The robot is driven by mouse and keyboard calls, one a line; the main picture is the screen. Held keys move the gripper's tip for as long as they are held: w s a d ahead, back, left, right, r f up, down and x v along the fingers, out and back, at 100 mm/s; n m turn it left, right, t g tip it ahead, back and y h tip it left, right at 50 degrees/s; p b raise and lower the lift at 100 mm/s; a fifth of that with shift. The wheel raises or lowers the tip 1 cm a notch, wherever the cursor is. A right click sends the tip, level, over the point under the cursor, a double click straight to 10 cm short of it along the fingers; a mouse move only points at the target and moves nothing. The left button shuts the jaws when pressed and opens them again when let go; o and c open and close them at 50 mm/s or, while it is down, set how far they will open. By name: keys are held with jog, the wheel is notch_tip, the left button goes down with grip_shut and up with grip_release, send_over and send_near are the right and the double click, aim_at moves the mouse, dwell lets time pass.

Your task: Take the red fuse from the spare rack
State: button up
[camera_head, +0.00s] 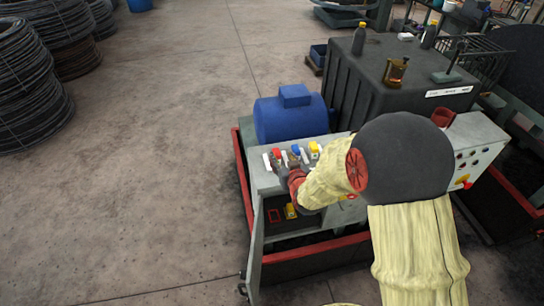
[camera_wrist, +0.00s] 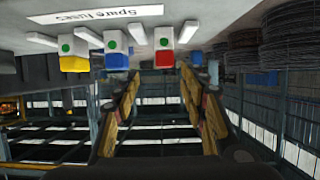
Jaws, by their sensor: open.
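The red fuse (camera_head: 276,153) stands at the left end of the spare rack (camera_head: 257,171) in the head view. In the wrist view the red fuse (camera_wrist: 164,57) has a white body, a green dot and a red end. It shows between and just beyond my fingertips. My gripper (camera_wrist: 160,80) is open, with one finger on each side of the fuse's line; I cannot tell whether either touches it. In the head view my gripper (camera_head: 284,172) is partly hidden by my arm.
A blue motor (camera_head: 290,118) stands right behind the rack. A dark tank (camera_head: 395,75) with bottles is at the back right. Below the rack front are a red-framed slot (camera_head: 274,216) and a yellow piece (camera_head: 291,211). Open floor (camera_head: 150,160) lies to the left.

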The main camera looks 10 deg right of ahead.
aim_at(277, 155)
jog(key=shift+a+f+p+x, duration=0.15)
jog(key=shift+a+x, duration=0.05)
jog(key=shift+x, duration=1.6)
jog(key=shift+a+f+p+x, duration=0.15)
jog(key=shift+x, duration=1.65)
jog(key=shift+s, duration=0.15)
jog(key=shift+c, duration=1)
grip_shut()
